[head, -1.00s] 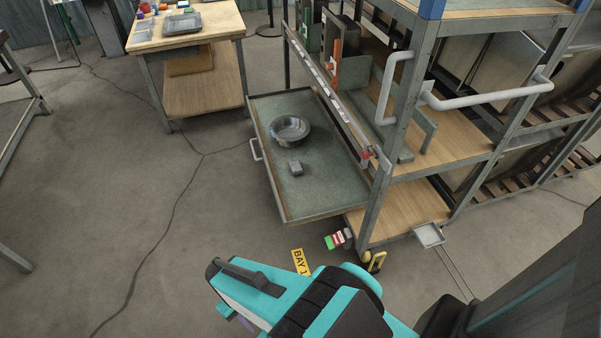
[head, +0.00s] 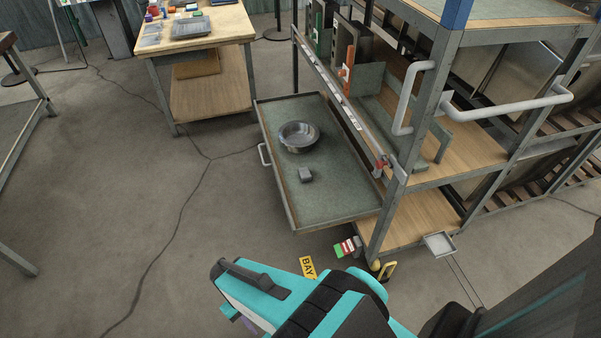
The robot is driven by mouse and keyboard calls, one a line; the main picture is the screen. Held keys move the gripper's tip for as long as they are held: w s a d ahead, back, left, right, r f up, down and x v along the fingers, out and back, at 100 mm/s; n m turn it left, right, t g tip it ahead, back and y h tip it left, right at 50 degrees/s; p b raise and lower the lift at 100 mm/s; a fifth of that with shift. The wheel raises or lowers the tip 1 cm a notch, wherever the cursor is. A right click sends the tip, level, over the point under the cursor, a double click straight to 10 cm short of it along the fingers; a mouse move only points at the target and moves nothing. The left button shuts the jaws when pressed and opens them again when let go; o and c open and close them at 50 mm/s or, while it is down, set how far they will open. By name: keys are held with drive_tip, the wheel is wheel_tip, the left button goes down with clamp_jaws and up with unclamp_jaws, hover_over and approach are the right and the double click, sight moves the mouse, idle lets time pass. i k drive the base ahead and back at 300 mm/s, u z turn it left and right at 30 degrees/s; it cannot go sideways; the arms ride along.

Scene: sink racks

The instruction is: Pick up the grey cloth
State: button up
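A small grey folded-looking piece (head: 305,175), which could be the grey cloth, lies on the green-grey floor of a pulled-out drawer (head: 335,207). It is small in the picture, so its material is hard to tell. It sits just in front of a round metal bowl (head: 298,136), apart from it. My teal and black arm reaches in from the bottom of the head view, in front of the drawer. No gripper fingers show; they are hidden below the arm or out of the picture.
The drawer juts left from a metal shelf rack (head: 465,150) with white handles (head: 510,102). A yellow bay sign (head: 308,267) and small coloured items (head: 347,247) are on the floor by the rack. A wooden workbench (head: 210,45) stands behind. Floor left of the drawer is clear.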

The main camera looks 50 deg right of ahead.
sight(306, 175)
drive_tip(key=z, duration=0.2)
drive_tip(key=i, duration=1.55)
drive_tip(key=u, duration=0.2)
